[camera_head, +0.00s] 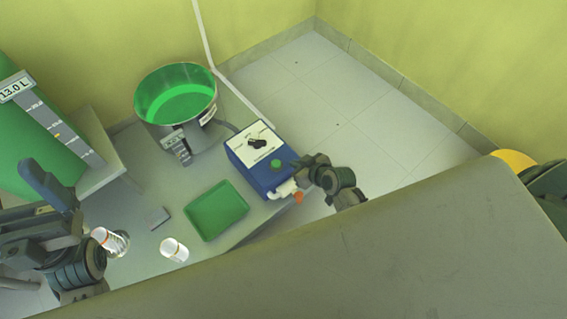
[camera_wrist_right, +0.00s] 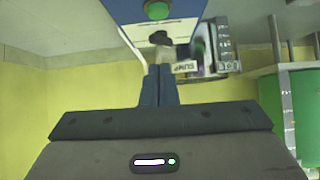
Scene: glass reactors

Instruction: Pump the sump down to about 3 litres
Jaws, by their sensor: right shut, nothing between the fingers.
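The sump (camera_head: 150,118) is a round metal vessel at the upper left of the head view, with bright green liquid inside. Its level scale (camera_head: 182,154) is too small to read. My right gripper (camera_head: 301,163) is shut and empty at the box's right side. In the right wrist view its closed fingers (camera_wrist_right: 159,86) point towards the knob (camera_wrist_right: 160,38). My left gripper (camera_head: 42,185) is at the lower left; its jaws are unclear.
A green tank (camera_head: 32,150) with a display reading 13.0 L stands at the far left. A green tray (camera_head: 216,211), a white cup (camera_head: 173,250) and a coil-like glass piece (camera_head: 112,241) are near the bench front. White fittings (camera_head: 285,188) project from the pump box.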

